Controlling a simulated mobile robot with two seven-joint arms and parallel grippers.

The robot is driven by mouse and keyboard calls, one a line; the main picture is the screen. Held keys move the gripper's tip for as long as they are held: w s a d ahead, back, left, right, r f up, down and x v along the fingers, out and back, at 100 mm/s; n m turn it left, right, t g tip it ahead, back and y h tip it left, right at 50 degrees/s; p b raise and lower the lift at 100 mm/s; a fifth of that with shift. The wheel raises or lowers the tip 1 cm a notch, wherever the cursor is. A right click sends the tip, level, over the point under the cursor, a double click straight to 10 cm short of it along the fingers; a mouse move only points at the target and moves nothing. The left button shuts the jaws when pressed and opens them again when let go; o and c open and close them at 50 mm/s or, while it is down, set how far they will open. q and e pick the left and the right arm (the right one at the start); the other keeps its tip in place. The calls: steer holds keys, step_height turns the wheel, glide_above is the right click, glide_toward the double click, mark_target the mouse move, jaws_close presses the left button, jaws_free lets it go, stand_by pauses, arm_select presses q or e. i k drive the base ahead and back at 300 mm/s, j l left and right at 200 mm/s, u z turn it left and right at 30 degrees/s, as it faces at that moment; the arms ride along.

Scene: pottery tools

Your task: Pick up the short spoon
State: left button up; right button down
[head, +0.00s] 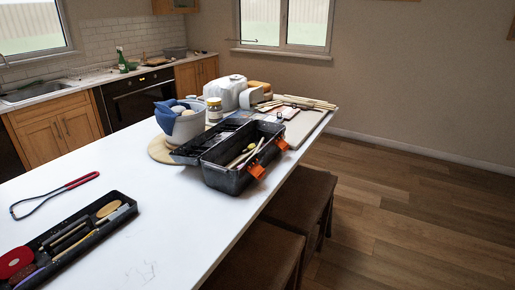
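I cannot pick out a short spoon for certain in the head view. A black toolbox (226,177) with orange latches stands open on the white table and holds several long thin tools (247,154), too small to tell apart. A shallow black tray (78,262) lies at the lower left with several tools, a red disc (15,262) and a tan oval piece (108,209). Neither of my grippers is in view.
The white table (150,235) is clear in its middle and front. A red-handled loop tool (62,191) lies at its left. A grey pot (181,124) with a blue cloth, a jar (214,110) and wooden sticks (303,101) stand behind. Brown stools (300,200) stand along the right edge.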

mark_target(256, 151)
steer(key=i+l, duration=0.3)
steer(key=l, duration=0.2)
steer(key=i+l, duration=0.65)
steer(key=l, duration=0.3)
steer(key=i+l, duration=0.3)
steer(key=l, duration=0.15)
steer(key=i+l, duration=0.3)
steer(key=l, duration=0.2)
